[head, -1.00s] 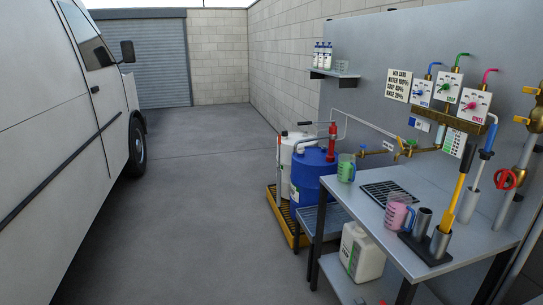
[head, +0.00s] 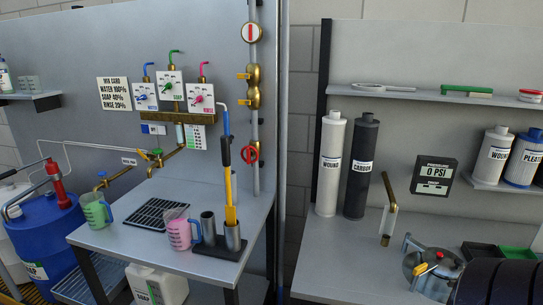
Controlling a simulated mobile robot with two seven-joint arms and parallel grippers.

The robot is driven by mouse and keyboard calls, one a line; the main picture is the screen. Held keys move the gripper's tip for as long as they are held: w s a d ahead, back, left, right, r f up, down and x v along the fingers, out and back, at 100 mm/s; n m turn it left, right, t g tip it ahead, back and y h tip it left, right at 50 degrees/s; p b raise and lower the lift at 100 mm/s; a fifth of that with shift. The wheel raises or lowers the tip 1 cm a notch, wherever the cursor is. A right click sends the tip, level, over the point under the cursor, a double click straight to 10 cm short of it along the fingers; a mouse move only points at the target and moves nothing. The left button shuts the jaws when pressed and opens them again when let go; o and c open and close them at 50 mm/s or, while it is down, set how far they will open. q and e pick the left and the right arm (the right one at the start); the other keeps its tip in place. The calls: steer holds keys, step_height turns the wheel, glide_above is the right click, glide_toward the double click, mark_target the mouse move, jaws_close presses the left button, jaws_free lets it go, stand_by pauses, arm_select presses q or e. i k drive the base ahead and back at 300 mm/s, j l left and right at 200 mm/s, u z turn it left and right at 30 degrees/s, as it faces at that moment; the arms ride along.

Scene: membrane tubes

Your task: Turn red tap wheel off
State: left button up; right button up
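The red tap wheel (head: 249,154) is a small red handwheel on the vertical grey pipe (head: 255,120) at the right end of the left wall panel. It sits just above the right back part of the left bench. Brass fittings (head: 253,86) and a round gauge with a red mark (head: 251,33) are higher on the same pipe. Nothing touches the wheel. Whether its valve is open or shut cannot be told.
The left bench (head: 130,240) holds a drain grid, a green jug (head: 96,210), a pink jug (head: 180,230) and a holder with a yellow-handled tool (head: 229,185). A blue drum (head: 45,235) stands left. The right bench (head: 335,262) carries white and dark cylinders (head: 331,165) and a metal housing (head: 432,270).

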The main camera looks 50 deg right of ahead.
mark_target(248, 148)
steer(key=i+j+z, duration=0.1)
steer(key=z, duration=0.25)
steer(key=i+j+z, duration=0.2)
steer(key=z, duration=0.15)
steer(key=i+j+z, duration=0.1)
steer(key=z, duration=0.2)
steer(key=j, duration=0.1)
